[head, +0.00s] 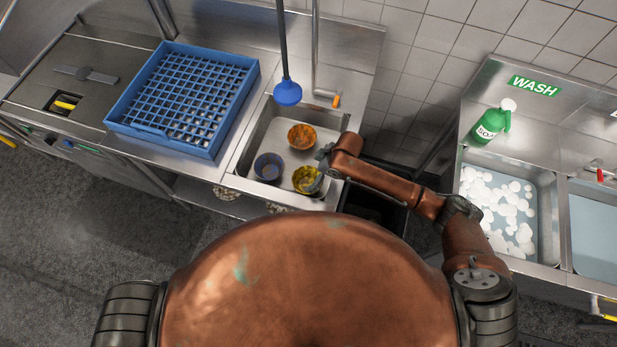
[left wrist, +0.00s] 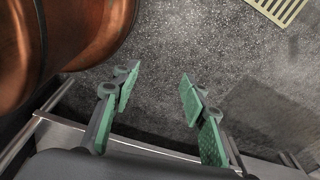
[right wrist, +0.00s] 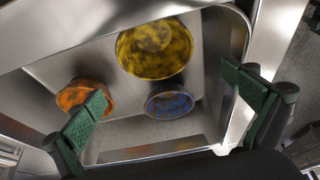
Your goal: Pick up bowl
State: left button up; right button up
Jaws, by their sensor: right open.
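Three bowls sit in the left sink basin (head: 248,154). The yellow bowl (head: 305,180) with dark marks is at the front right, the blue bowl (head: 268,167) at the front left, and the orange bowl (head: 301,137) at the back. The right wrist view shows the yellow bowl (right wrist: 154,48), the orange bowl (right wrist: 84,94) and the blue bowl (right wrist: 170,103). My right gripper (head: 322,171) is at the basin's right side, close by the yellow bowl. In the right wrist view it (right wrist: 178,108) is open with nothing between its fingers. My left gripper (left wrist: 157,94) is open and empty above the floor.
A blue dish rack (head: 183,97) stands on the counter left of the sink. A blue sprayer head (head: 287,93) hangs over the basin's back, beside a faucet (head: 325,95). At the right are a soapy wash sink (head: 497,212) and a green soap bottle (head: 490,126).

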aim_at(303, 183)
jog(key=f, duration=0.2)
jog(key=f+b, duration=0.1)
jog(key=f, duration=0.1)
jog(key=w+f+b, duration=0.1)
jog(key=shift+a+f, duration=0.35)
jog(key=shift+f, duration=0.05)
jog(key=x, duration=0.3)
jog(key=shift+s+a+f, duration=0.1)
jog(key=shift+a+f, duration=0.35)
jog(key=shift+f, duration=0.25)
pick_arm(q)
jog(key=shift+s+a+f, duration=0.1)
jog(key=shift+s+f, duration=0.15)
jog(key=shift+f, duration=0.4)
jog(key=shift+s+a+f, duration=0.1)
jog(key=shift+s+f, duration=0.1)
jog(key=shift+f, duration=0.4)
pick_arm(e)
jog(key=shift+c, duration=0.6)
jog(key=c, duration=1)
